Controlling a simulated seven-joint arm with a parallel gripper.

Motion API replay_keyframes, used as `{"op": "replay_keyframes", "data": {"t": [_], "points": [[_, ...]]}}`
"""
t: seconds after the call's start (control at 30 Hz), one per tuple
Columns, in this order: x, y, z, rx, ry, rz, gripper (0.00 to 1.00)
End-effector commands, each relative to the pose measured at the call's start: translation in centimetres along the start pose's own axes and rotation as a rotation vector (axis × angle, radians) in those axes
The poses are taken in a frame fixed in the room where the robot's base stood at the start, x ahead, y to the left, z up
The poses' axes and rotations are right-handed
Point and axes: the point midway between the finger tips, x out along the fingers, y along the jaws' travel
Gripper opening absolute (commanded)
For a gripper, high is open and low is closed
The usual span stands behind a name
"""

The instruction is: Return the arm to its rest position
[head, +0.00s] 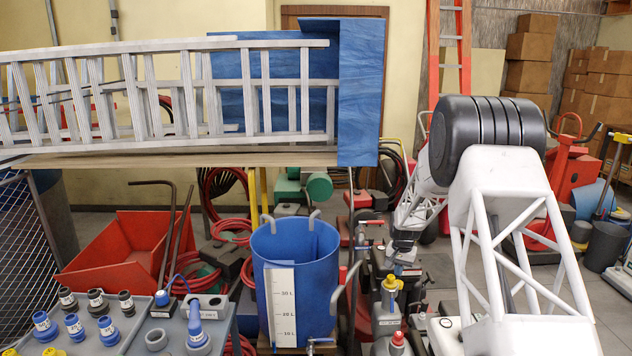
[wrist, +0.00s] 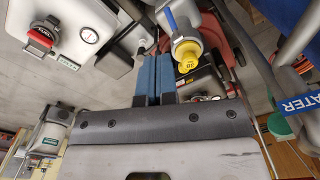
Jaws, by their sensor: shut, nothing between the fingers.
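My arm reaches in from the right of the head view. My gripper (head: 404,258) hangs low there, right of the blue bucket and above a yellow-topped fitting (head: 392,283). Its fingers are small and hard to make out in that view. In the wrist view my gripper (wrist: 156,58) shows two blue fingers side by side, shut with nothing held. No rest position is marked in either view.
A blue measuring bucket (head: 318,270) stands in the middle. A grey bench (head: 130,330) with several blue and black fittings is at lower left. A ladder (head: 160,90) lies on a plank behind.

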Motion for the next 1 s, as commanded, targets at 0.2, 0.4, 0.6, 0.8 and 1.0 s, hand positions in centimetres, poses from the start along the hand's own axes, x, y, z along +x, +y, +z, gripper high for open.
{"op": "replay_keyframes", "data": {"t": [0.2,0.4,0.6,0.8,1.0], "points": [[-5.8,0.4,3.5,-0.037,0.017,-0.006,0.00],[-10.7,0.8,7.1,-0.073,0.034,-0.011,0.00],[-14.9,1.6,11.1,-0.107,0.048,-0.015,0.00],[-18.9,2.6,15.2,-0.141,0.064,-0.020,0.00],[-22.3,3.7,19.6,-0.177,0.080,-0.024,0.00]]}}
